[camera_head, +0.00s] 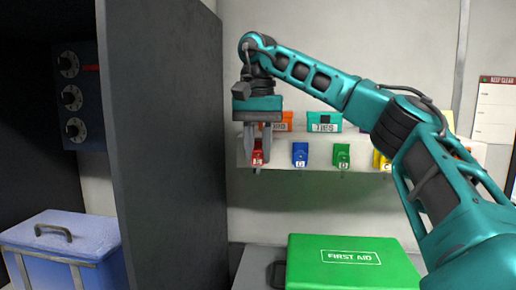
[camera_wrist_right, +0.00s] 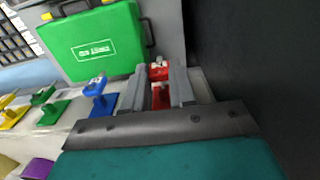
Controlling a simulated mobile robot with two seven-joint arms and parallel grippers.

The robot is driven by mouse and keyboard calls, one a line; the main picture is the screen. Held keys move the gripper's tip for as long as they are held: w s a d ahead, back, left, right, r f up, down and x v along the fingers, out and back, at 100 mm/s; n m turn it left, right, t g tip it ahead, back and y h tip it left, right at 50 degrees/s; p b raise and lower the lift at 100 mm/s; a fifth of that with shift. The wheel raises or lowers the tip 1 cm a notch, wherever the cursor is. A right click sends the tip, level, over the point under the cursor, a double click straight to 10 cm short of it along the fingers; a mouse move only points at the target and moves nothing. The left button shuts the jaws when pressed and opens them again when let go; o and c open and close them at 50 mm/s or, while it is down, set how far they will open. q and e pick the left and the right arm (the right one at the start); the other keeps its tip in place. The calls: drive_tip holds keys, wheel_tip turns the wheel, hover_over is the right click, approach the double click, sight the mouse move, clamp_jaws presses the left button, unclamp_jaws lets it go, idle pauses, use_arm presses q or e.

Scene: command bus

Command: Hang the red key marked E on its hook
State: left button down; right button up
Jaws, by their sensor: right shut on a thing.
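My right gripper (camera_head: 257,158) points down in front of the pale rail, at its left end. Its fingers are shut on a red key (camera_head: 258,151) with a light mark, too small to read surely. In the right wrist view the red key (camera_wrist_right: 158,72) sits between the fingertips (camera_wrist_right: 160,82). A red piece (camera_wrist_right: 160,98) shows just below it, lined up with it like the coloured pieces under the other keys. I cannot tell whether the key touches a hook; the fingers hide that spot. My left gripper is not in view.
Blue (camera_head: 300,154), green (camera_head: 342,155) and yellow (camera_head: 379,161) keys stand in a row to the right. Orange (camera_head: 284,122) and teal (camera_head: 324,122) boxes are behind. A green first aid case (camera_head: 350,262) lies below. A dark panel (camera_head: 168,140) stands close on the left.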

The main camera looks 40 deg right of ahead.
drive_tip(key=shift+w+d, duration=0.25)
drive_tip(key=shift+d, duration=0.1)
idle(0.7)
drive_tip(key=shift+f, duration=0.15)
idle(0.3)
drive_tip(key=o, duration=1)
drive_tip(key=shift+c, duration=0.2)
drive_tip(key=shift+s+a+r, duration=0.1)
drive_tip(key=shift+r, duration=0.35)
drive_tip(key=shift+a+r, duration=0.1)
drive_tip(key=shift+r, duration=0.2)
drive_tip(key=shift+s+r, duration=0.1)
drive_tip(key=shift+r, duration=0.2)
drive_tip(key=shift+a+r, duration=0.15)
drive_tip(key=shift+r, duration=0.1)
